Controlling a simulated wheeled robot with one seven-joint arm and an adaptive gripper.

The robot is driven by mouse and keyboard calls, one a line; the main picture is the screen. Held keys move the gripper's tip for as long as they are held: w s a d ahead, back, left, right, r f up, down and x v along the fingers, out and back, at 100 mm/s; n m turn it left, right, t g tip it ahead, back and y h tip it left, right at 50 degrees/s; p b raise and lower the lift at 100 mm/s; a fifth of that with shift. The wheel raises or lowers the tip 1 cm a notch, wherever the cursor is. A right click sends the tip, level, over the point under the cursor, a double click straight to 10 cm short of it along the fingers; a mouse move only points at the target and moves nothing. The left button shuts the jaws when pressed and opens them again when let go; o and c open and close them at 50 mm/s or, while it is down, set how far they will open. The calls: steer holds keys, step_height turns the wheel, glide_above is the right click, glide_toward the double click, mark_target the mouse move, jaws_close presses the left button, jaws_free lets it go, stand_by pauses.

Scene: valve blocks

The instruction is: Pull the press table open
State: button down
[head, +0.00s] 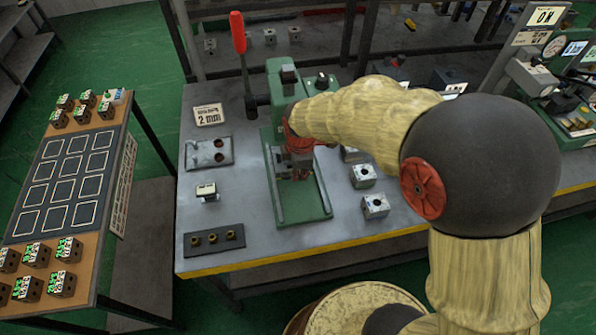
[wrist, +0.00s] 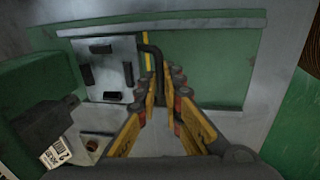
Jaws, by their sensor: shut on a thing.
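The press (head: 285,85) is a green machine on the bench, with a green base (head: 318,205) reaching toward the front edge. In the wrist view the press table is a grey plate (wrist: 120,50) with several black blocks on it, lying over the green base (wrist: 215,60). A black bent handle (wrist: 153,52) sticks out from the plate's side. My gripper (wrist: 164,92), with yellow fingers, is shut on this handle. In the head view my gripper (head: 300,165) is low over the base, and my arm hides part of the press.
A red-handled lever (head: 238,32) rises at the press's left. Metal blocks (head: 375,206) stand right of the base. A dark strip with brass fittings (head: 214,239) and a small block (head: 206,192) lie to its left. The base's front part is clear.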

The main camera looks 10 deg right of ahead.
steer(key=s+p, duration=0.4)
steer(key=s, duration=0.9)
steer(key=shift+r, duration=0.15)
steer(key=shift+s, duration=0.55)
steer(key=c, duration=2)
jaws_free()
steer(key=shift+o, duration=0.4)
